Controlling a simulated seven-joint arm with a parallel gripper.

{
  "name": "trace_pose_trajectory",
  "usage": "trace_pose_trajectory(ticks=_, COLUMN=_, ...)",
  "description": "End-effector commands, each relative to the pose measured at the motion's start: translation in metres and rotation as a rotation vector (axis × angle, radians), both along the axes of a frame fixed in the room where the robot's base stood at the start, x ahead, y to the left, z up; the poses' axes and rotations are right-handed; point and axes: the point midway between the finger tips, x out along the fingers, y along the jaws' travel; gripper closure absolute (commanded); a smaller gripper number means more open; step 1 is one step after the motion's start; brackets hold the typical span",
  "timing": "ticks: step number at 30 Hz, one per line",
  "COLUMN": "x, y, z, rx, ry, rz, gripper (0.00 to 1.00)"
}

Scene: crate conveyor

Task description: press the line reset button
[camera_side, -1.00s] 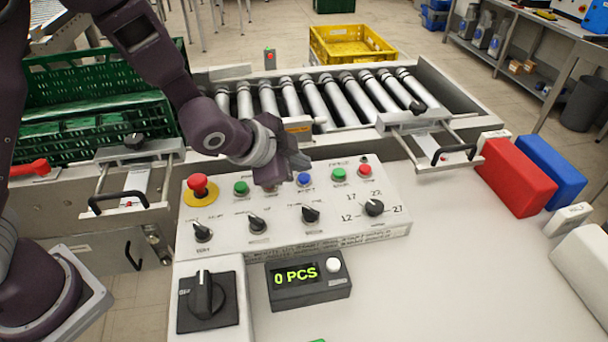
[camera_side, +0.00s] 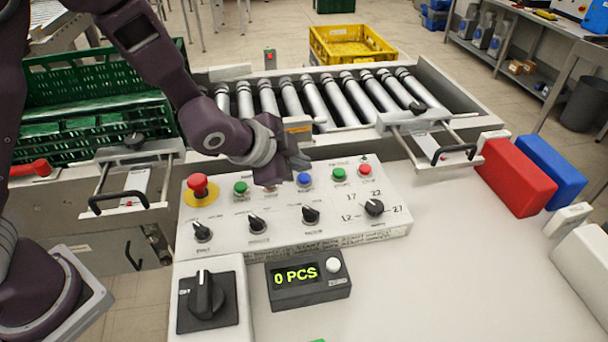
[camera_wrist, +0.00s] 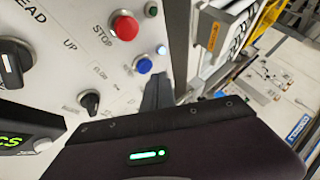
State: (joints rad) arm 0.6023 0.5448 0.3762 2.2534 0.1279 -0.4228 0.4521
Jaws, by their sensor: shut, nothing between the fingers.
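The white control panel (camera_side: 283,238) has a row of buttons along its back. I cannot read a line reset label in either view. The blue button (camera_side: 304,180) stands just in front of and below my gripper (camera_side: 300,163). It also shows in the wrist view (camera_wrist: 143,64), beside the dark fingers of my gripper (camera_wrist: 158,92). My gripper is shut and empty, over the back of the panel. I cannot tell whether it touches a button. A red button (camera_side: 270,187) is partly hidden under it; in the wrist view a red button (camera_wrist: 125,26) is marked STOP.
A red mushroom button (camera_side: 197,185) and green buttons (camera_side: 240,187) (camera_side: 339,173) share the panel with black knobs (camera_side: 311,214). A counter (camera_side: 306,285) reads 0 PCS. The roller conveyor (camera_side: 318,102) lies behind. Red (camera_side: 515,177) and blue (camera_side: 552,170) blocks stand right.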

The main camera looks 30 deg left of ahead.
Motion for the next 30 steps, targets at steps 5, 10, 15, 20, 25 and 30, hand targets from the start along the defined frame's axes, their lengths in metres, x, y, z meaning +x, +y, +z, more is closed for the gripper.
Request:
trace_pose_trajectory(ticks=5, x=0.0000, y=0.0000, z=0.0000, rx=0.000, ry=0.000, rz=0.000, gripper=1.00)
trace_pose_trajectory(ticks=10, x=0.0000, y=0.0000, z=0.0000, rx=0.000, ry=0.000, rz=0.000, gripper=1.00)
trace_pose_trajectory(ticks=15, x=0.0000, y=0.0000, z=0.0000, rx=0.000, ry=0.000, rz=0.000, gripper=1.00)
trace_pose_trajectory(ticks=20, x=-0.0001, y=0.0000, z=-0.0023, rx=0.001, ry=0.001, rz=0.001, gripper=1.00)
trace_pose_trajectory(ticks=25, x=-0.0001, y=-0.0001, z=-0.0086, rx=0.001, ry=0.001, rz=0.001, gripper=1.00)
trace_pose_trajectory(ticks=30, x=0.0000, y=-0.0002, z=-0.0086, rx=0.000, ry=0.000, rz=0.000, gripper=1.00)
